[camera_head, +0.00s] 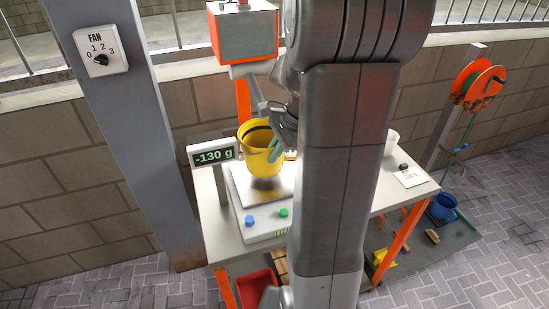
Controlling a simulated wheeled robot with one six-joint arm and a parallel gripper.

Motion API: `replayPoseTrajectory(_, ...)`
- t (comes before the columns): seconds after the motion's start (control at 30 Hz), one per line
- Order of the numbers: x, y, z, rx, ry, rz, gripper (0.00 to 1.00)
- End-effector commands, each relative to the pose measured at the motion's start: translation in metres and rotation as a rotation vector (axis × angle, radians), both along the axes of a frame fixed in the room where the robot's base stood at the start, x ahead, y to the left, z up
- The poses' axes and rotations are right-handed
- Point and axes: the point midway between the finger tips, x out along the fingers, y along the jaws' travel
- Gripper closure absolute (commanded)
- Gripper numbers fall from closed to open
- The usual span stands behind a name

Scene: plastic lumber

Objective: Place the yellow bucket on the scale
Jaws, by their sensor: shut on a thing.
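The yellow bucket (262,155) is upright over the metal plate of the scale (277,183), with a dark shadow on the plate below it. I cannot tell for sure whether its bottom touches the plate. The scale's display (214,155) reads -130 g, and a blue and a green button are on its front. My gripper (276,146) is at the bucket's right rim and shut on it. My arm hides part of the gripper and the right side of the scale.
The scale stands on a white table (223,233) with orange legs. A pale container (391,138) and a card (409,177) are on its right part. A grey post (130,130) rises at left. A red bin (257,286) and a blue bucket (444,206) are lower down.

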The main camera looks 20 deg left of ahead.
Motion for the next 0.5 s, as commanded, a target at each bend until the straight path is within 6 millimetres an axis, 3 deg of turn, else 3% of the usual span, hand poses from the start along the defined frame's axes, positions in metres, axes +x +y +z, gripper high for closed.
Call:
replayPoseTrajectory(0.17,0.000,-0.002,-0.024,-0.003,0.004,-0.001,1.00)
replayPoseTrajectory(0.5,0.000,-0.002,-0.028,-0.002,0.001,-0.002,1.00)
